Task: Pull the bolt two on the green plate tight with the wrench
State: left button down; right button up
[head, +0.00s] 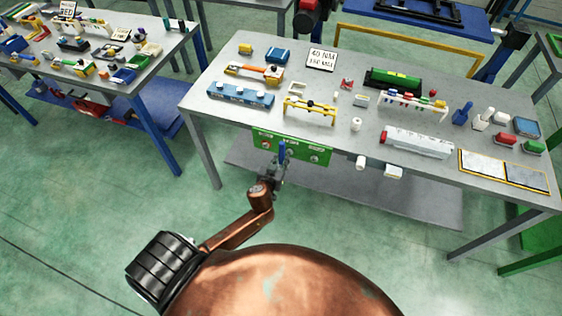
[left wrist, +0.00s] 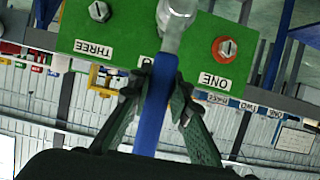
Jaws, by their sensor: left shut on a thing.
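The green plate (head: 262,136) hangs at the front edge of the grey table; it fills the top of the left wrist view (left wrist: 130,35), upside down. Bolt ONE (left wrist: 224,48) has an orange-red ring around it. Bolt THREE (left wrist: 99,11) is bare metal. My left gripper (head: 276,168) is just in front of the plate, shut on the blue handle of the wrench (left wrist: 160,105). The wrench's silver head (left wrist: 176,18) lies over the middle of the plate, between the two bolts. Bolt two is hidden behind it, so I cannot tell whether the head is seated. My right gripper is not in view.
The grey table (head: 225,110) carries several fixtures, including a blue block (head: 240,94), a yellow frame (head: 309,108), and a white bar (head: 418,143). A "40 NM" sign (head: 322,59) stands at the back. The floor left of my arm is clear.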

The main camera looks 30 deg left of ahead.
pick_arm(q)
jog(key=shift+w+a+b, duration=0.1)
jog(key=shift+w+a, duration=0.1)
jog(key=shift+w, duration=0.65)
jog(key=shift+w+a+b, duration=0.1)
jog(key=shift+w+a, duration=0.15)
jog(key=shift+w, duration=0.6)
jog(key=shift+w+a+b, duration=0.1)
jog(key=shift+w+a, duration=0.1)
jog(key=shift+w, duration=0.65)
jog(key=shift+w+a, duration=0.15)
jog(key=shift+w, duration=0.6)
dwell(0.4)
jog(key=c, duration=2.3)
grip_release()
grip_shut()
